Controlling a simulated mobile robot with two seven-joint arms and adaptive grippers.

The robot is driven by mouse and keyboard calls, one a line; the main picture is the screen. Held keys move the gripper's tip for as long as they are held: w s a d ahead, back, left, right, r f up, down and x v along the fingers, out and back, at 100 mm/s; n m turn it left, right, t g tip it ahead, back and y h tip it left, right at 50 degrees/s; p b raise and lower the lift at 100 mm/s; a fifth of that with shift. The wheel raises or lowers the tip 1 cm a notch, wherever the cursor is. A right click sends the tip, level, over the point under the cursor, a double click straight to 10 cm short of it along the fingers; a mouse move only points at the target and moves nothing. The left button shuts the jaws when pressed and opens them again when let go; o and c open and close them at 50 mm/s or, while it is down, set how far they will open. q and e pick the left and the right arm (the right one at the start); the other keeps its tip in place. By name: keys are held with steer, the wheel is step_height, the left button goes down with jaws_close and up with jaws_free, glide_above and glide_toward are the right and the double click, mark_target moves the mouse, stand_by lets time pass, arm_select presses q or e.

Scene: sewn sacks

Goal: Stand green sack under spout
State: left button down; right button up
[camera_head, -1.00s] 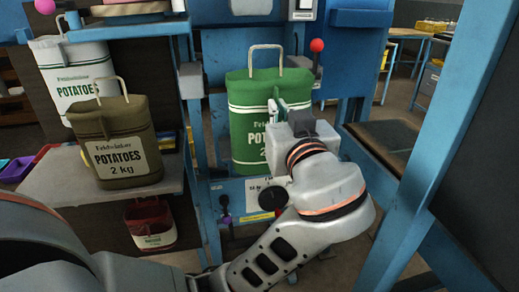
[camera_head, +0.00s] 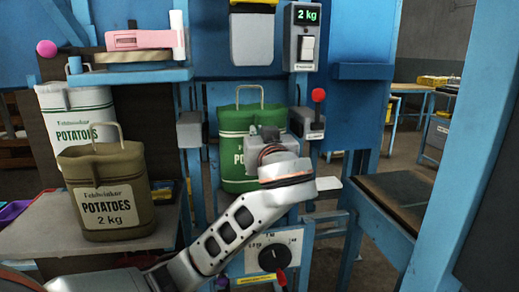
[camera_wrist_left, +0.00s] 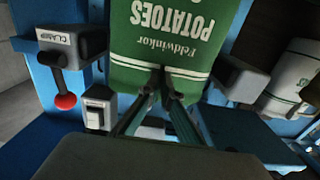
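The green sack (camera_head: 230,150), marked POTATOES, stands upright below the grey spout (camera_head: 252,40), with a gap between its handle and the spout. It is between two grey clamp blocks. My left gripper (camera_head: 262,138) is at its front and covers part of it. In the left wrist view my left gripper (camera_wrist_left: 162,78) has its fingertips close together, pinching the front of the green sack (camera_wrist_left: 165,40). My arm hides the lower right of the sack in the head view, so I cannot tell what its base rests on. My right gripper is not in view.
The olive sack (camera_head: 110,190) and a white sack (camera_head: 62,115) stand on the left shelf. A red-knobbed clamp lever (camera_head: 318,96) is right of the green sack. A display (camera_head: 307,15) reads 2 kg. A dial panel (camera_head: 274,254) is below. A blue post (camera_head: 468,130) is at right.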

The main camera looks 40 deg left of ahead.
arm_select(q)
steer(key=f, duration=0.1)
steer(key=f+b, duration=0.1)
steer(key=f, duration=0.1)
steer(key=shift+w+a+f, duration=0.2)
steer(key=shift+a+f, duration=0.05)
steer(key=shift+f, duration=0.05)
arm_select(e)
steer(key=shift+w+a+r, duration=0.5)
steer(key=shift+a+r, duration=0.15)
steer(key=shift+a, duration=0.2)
arm_select(q)
steer(key=c, duration=2.3)
jaws_free()
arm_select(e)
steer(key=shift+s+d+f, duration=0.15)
arm_select(q)
steer(key=p+v, duration=0.1)
steer(key=v, duration=1.1)
steer(key=shift+r+p, duration=0.1)
steer(key=shift+p, duration=0.3)
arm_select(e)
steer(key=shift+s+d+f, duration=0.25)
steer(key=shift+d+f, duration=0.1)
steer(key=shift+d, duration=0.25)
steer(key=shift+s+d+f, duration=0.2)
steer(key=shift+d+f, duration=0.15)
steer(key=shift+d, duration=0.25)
